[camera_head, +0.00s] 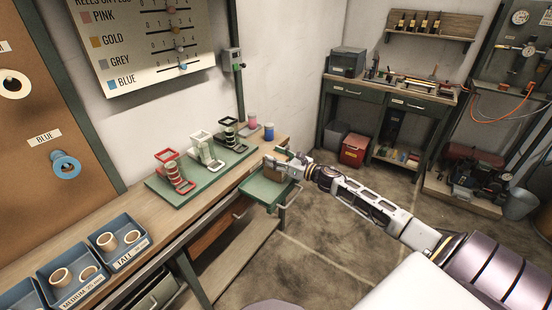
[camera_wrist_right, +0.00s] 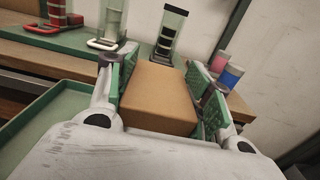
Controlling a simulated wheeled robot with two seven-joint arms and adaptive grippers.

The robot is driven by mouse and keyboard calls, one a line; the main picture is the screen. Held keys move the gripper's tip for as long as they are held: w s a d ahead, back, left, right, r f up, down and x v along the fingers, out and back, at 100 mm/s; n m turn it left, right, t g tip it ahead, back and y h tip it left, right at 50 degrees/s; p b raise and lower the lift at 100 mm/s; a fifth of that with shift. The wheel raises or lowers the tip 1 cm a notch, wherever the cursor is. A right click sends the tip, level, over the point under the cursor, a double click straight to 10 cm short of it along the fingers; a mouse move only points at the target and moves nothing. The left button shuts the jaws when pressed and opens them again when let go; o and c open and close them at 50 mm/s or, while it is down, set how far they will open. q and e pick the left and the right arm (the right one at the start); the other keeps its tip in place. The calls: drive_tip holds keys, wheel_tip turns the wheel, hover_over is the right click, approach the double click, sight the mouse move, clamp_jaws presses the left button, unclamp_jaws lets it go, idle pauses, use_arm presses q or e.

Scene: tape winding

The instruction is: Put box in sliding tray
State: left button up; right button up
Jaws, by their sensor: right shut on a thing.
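The box (camera_wrist_right: 158,97) is a plain brown block held between the green pads of my right gripper (camera_wrist_right: 162,85) in the right wrist view. In the head view my right gripper (camera_head: 286,166) is over the green sliding tray (camera_head: 262,190), which sticks out from the bench front. The box (camera_head: 274,172) is mostly hidden there by the gripper. The tray's rim and bare floor (camera_wrist_right: 38,123) show at the left in the right wrist view. I cannot tell whether the box touches the tray. My left gripper is not in view.
A green board (camera_head: 198,180) with red, white and black tape stands is on the bench. Pink (camera_head: 252,122) and blue (camera_head: 269,131) spools stand near its far end. Blue bins (camera_head: 119,243) of rings are at the near left.

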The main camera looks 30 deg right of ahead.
drive_tip(key=shift+f, duration=0.1)
drive_tip(key=o, duration=1)
drive_tip(key=shift+c, duration=0.2)
drive_tip(key=shift+o, duration=0.7)
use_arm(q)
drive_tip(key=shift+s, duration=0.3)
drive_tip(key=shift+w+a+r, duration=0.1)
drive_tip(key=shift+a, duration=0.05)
